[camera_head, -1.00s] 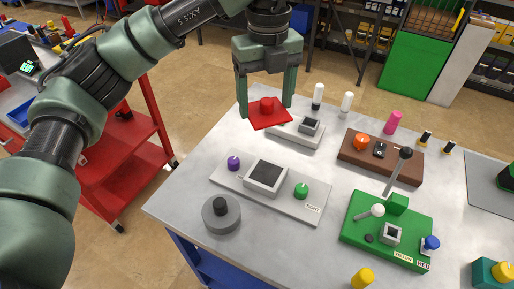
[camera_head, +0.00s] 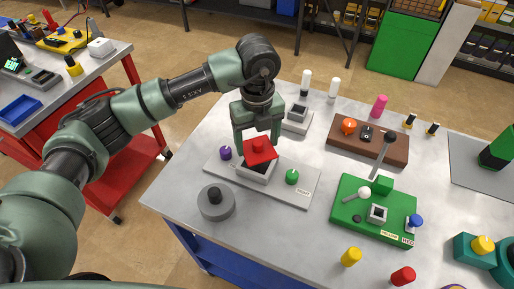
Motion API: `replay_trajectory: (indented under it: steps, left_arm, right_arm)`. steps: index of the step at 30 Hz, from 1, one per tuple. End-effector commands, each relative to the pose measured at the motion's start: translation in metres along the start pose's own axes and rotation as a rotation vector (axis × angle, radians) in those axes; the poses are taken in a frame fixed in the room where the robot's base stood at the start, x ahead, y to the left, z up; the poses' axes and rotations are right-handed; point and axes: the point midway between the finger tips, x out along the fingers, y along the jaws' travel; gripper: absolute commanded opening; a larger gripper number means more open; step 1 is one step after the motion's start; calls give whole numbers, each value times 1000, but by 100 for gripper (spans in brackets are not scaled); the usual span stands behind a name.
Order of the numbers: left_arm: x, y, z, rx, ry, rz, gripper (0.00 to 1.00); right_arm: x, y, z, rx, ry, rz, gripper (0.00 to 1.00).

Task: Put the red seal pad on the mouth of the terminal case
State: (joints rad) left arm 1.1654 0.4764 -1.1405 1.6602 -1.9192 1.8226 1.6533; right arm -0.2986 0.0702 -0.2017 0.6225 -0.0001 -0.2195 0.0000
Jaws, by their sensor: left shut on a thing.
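The red seal pad (camera_head: 262,155), a flat square with a round knob on top, is in my left gripper (camera_head: 257,139). The gripper's two fingers are shut on the knob and point down. The pad is over the terminal case (camera_head: 254,175), a grey square box on a light grey plate, and looks turned and slightly tilted relative to it. It hides much of the case's dark mouth. I cannot tell whether pad and case touch. My right gripper is not in view.
The grey plate (camera_head: 293,192) also carries a purple knob (camera_head: 226,153) and a green knob (camera_head: 292,177). A grey round block (camera_head: 215,203) stands in front. A green panel (camera_head: 345,216) with a lever and a brown block (camera_head: 345,142) are to the right.

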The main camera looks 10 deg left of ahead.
Motion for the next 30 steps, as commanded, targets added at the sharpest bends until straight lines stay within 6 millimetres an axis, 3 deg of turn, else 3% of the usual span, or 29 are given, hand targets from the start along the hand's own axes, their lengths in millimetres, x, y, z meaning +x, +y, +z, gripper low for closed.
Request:
replay_trajectory:
  steps: [8, 19, 20, 21, 22, 30]
  left_arm:
    - [37, 1, -1, 0, 3, 4, 33]
    - [44, 0, 0, 0, 1, 2, 33]
    - [43, 0, 0, 0, 1, 2, 77]
    - [42, 0, 0, 0, 1, 2, 88]
    - [42, 0, 0, 0, 1, 2, 94]
    - [42, 0, 0, 0, 1, 2, 94]
  right_arm:
    - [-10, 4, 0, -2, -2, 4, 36]
    - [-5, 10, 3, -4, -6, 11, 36]
    - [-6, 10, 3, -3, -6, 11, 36]
    - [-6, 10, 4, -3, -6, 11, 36]
    - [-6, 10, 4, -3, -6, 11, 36]
    - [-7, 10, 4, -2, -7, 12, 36]
